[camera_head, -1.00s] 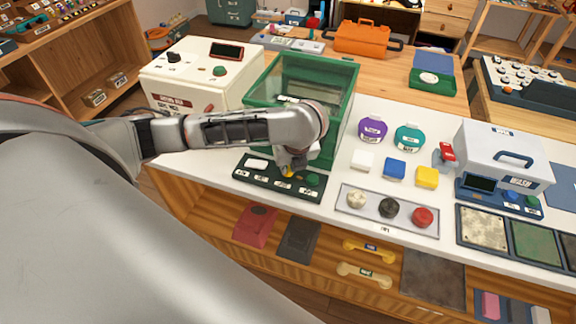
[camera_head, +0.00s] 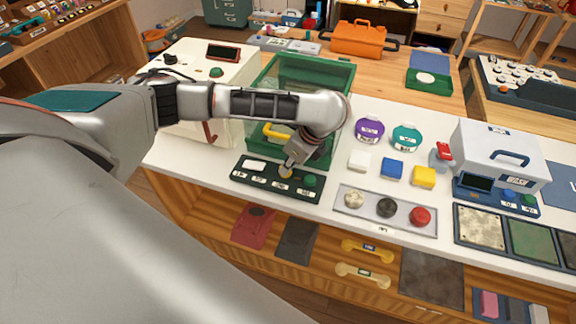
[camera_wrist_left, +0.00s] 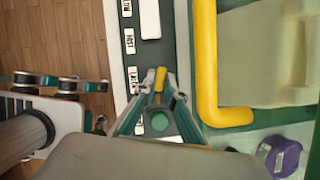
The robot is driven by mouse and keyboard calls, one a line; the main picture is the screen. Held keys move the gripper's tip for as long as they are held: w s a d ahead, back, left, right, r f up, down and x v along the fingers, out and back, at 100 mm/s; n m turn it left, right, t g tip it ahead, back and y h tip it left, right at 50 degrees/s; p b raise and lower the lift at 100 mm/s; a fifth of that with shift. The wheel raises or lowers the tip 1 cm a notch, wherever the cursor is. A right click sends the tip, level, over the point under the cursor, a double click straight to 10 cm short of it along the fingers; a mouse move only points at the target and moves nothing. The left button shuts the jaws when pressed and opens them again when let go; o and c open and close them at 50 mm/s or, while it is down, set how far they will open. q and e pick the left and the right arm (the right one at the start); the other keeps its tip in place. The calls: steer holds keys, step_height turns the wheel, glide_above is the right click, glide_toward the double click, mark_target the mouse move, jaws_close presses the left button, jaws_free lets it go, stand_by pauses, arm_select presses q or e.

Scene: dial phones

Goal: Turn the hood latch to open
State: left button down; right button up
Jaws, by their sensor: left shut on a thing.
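The hood latch is a small yellow lever (camera_wrist_left: 159,84) on the dark green panel (camera_head: 240,177), next to a green button (camera_wrist_left: 160,121). In the left wrist view my left gripper (camera_wrist_left: 157,78) is shut on the lever, its fingertips on either side. In the head view my left gripper (camera_head: 289,169) reaches down to the panel, tilted, with the wrist up and to the right. The green hood (camera_head: 345,80) with a yellow handle (camera_wrist_left: 206,70) stands just behind the panel, partly hidden by my arm. The lever's exact angle is hard to tell. My right gripper cannot be made out.
A white tray of round knobs (camera_head: 343,205) lies right of the panel. White, blue (camera_head: 392,168) and yellow blocks and purple (camera_head: 369,130) and teal dial phones stand behind it. A white machine (camera_head: 190,60) is at the left, a grey box (camera_head: 500,150) at the right.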

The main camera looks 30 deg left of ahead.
stand_by(0.5)
arm_select(q)
steer(key=c, duration=2.1)
jaws_free()
steer(key=v, duration=1.2)
